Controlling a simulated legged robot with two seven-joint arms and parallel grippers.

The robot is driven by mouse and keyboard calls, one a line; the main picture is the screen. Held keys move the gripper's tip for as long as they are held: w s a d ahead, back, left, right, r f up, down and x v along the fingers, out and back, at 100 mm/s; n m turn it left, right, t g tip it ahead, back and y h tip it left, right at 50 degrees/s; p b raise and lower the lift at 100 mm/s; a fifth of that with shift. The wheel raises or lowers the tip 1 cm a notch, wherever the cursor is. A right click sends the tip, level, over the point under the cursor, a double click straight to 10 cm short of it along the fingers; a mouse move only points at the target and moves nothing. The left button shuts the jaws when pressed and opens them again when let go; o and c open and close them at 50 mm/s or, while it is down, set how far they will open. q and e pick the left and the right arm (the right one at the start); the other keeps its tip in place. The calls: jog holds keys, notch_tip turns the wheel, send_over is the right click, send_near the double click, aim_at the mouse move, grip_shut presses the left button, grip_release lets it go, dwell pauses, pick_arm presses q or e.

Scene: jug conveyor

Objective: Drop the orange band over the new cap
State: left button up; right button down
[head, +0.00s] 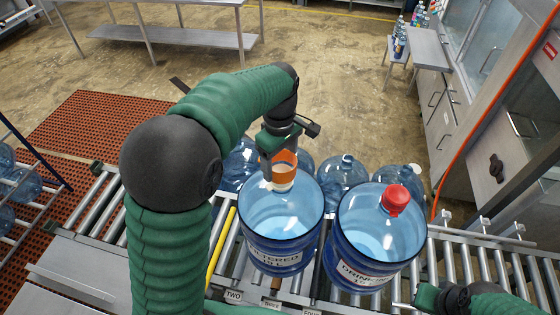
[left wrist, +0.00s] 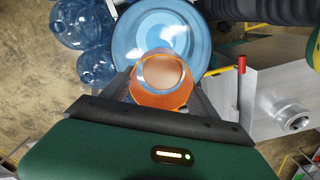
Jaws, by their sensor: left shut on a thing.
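The orange band (head: 286,157) is held in my left gripper (head: 277,147), which is shut on it, at the mouth of the left blue jug (head: 282,215). A pale cap (head: 283,178) shows on that jug's neck just below the band. In the left wrist view the band (left wrist: 160,98) looks like a ring with a pale disc inside it, lined up over the jug (left wrist: 160,35). I cannot tell whether the band touches the cap. My right gripper (head: 408,304) is at the lower right, apart from the jugs; its jaws are unclear.
A second jug (head: 375,235) with a red cap (head: 396,199) stands close on the right. Both stand on the roller conveyor (head: 470,262). Several more blue jugs (head: 342,172) stand behind them. A yellow bar (head: 221,250) runs just left of the left jug.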

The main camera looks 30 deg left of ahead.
aim_at(280, 171)
pick_arm(q)
jog(key=shift+f, duration=0.1)
jog(key=shift+f+b, duration=0.7)
jog(key=shift+f, duration=0.3)
jog(key=shift+f, duration=0.15)
jog(key=shift+s+f+b, duration=0.1)
jog(key=shift+f+b, duration=0.2)
jog(key=shift+f, duration=0.2)
dwell(0.6)
jog(key=o, duration=1.4)
jog(key=shift+c, duration=0.2)
jog(key=shift+o, duration=0.7)
